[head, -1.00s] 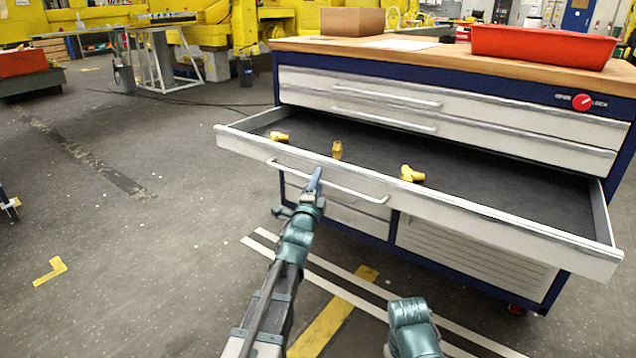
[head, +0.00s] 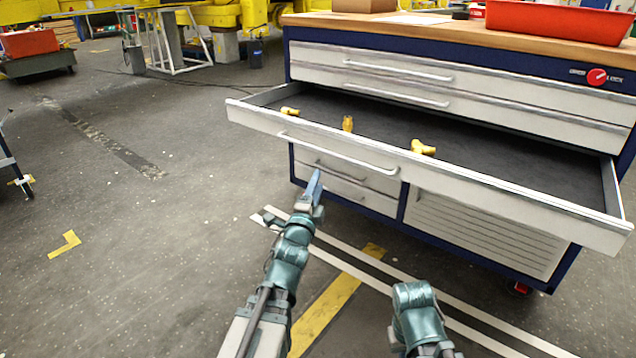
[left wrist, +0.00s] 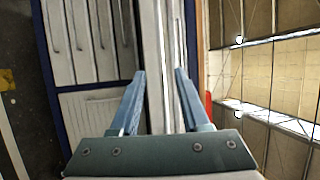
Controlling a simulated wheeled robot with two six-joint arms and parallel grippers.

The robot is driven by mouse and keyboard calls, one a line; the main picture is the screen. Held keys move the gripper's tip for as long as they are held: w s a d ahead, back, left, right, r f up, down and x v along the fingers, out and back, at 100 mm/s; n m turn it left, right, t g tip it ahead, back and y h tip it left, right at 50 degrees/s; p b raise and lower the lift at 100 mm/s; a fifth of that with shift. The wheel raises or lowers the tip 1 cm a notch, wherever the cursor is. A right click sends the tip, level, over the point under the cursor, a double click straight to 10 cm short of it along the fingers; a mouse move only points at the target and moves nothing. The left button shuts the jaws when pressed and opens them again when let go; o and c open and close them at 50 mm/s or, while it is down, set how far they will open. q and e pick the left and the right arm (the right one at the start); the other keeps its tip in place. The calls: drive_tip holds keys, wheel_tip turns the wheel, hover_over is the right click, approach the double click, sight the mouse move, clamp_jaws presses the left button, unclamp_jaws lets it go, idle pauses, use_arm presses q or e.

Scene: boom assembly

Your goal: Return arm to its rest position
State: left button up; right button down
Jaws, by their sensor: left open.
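My left gripper (head: 293,196) is in front of the open drawer, below its handle (head: 340,152) in the head view, and looks apart from it. In the left wrist view its two blue fingers (left wrist: 160,76) stand apart with nothing held between them. The drawer (head: 440,175) is pulled out of the blue and white cabinet. Three yellow fittings lie in it: one at the left (head: 290,111), one in the middle (head: 347,124) and one further right (head: 423,147). A teal link of my right arm shows at the bottom; its gripper is out of view.
The cabinet's wooden top (head: 440,27) carries a red bin (head: 560,22) and a cardboard box (head: 364,5). The extended drawer front juts out over the floor. The floor (head: 150,240) to the left is clear, with yellow and white markings.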

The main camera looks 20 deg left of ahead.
use_arm(q)
drive_tip(key=s+d+f+n+g+p, duration=0.5)
drive_tip(key=d+f+n+g+p, duration=0.15)
drive_tip(key=d+f+g, duration=0.35)
drive_tip(key=s+d+f+n+g+p, duration=0.25)
drive_tip(key=s+g, duration=0.25)
drive_tip(key=s, duration=0.5)
drive_tip(key=s+d+f+n+g+p, duration=0.2)
drive_tip(key=s+d+n+g, duration=0.25)
drive_tip(key=s, duration=0.65)
wheel_tip(320, 180, up, 37)
drive_tip(key=p, duration=3.7)
drive_tip(key=shift+w+a+m+g+y, duration=0.15)
drive_tip(key=shift+a+m+g+y, duration=0.05)
drive_tip(key=shift+m+g+y, duration=0.15)
